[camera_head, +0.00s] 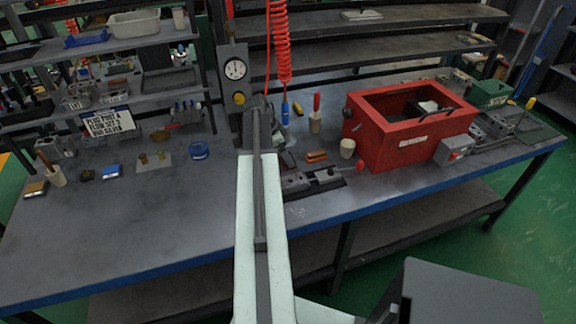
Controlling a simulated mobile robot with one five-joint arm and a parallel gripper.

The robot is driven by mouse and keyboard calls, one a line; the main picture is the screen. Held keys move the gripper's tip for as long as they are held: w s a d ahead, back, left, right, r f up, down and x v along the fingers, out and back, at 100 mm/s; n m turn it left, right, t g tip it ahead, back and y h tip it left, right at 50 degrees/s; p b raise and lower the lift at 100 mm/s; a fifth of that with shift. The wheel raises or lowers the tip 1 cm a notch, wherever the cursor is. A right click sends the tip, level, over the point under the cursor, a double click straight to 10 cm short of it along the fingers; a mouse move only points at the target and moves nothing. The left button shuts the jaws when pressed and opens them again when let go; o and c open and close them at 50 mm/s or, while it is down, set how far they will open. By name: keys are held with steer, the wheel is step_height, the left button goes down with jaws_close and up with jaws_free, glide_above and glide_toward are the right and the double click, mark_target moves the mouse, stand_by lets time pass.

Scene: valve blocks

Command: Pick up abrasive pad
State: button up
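I cannot tell for certain which item is the abrasive pad. Small flat pieces that could be it include an orange-brown block (317,156) on the bench right of my arm, and a tan-brown block (36,188), a dark block (88,175) and a blue-and-white block (111,171) at the left. My pale arm reaches up the middle of the picture over the bench. Its far end is by the gauge post, and my gripper's fingers cannot be made out there.
A red open box (385,150) stands on the bench at right, with a pale cup (347,148) beside it. A gauge panel (235,72) and red coiled hose (280,45) stand behind my arm. The bench's front left is clear.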

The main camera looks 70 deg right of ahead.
steer(key=shift+b+x, duration=0.3)
steer(key=shift+x, duration=0.7)
steer(key=shift+r, duration=0.1)
steer(key=c, duration=1.5)
steer(key=shift+o, duration=0.2)
step_height(320, 180, up, 10)
steer(key=p, duration=1)
